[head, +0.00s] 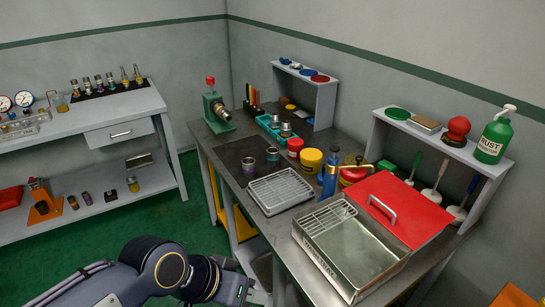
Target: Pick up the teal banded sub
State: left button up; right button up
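Two small grey cylindrical subs stand upright on a dark mat on the workbench in the head view. My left gripper (238,291) is at the bottom of the view, low in front of the bench and well apart from both subs. Its fingers are partly cut off, so I cannot tell whether it is open. My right gripper is not in view.
A wire-topped tray (281,190) and a metal parts washer (345,252) with a raised red lid (398,205) lie right of the mat. A green vise (215,108) stands at the back left. Bottles and cans crowd the rear. A side shelf (85,125) holds more fittings.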

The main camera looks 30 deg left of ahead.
aim_at(273, 156)
jog(key=i+j, duration=0.2)
jog(key=j, duration=0.4)
jog(key=i+j+z, duration=0.1)
jog(key=i+j, duration=0.15)
jog(key=j, duration=0.35)
jog(key=i+j, duration=0.2)
jog(key=j, duration=0.4)
jog(key=i+j+z, duration=0.1)
jog(key=j, duration=0.5)
jog(key=i+j, duration=0.25)
jog(key=j, duration=0.4)
jog(key=i+j+z, duration=0.1)
jog(key=j, duration=0.5)
jog(key=i+j, duration=0.25)
jog(key=j, duration=0.4)
jog(key=i+j+z, duration=0.1)
jog(key=j, duration=0.55)
jog(key=i+l, duration=0.05)
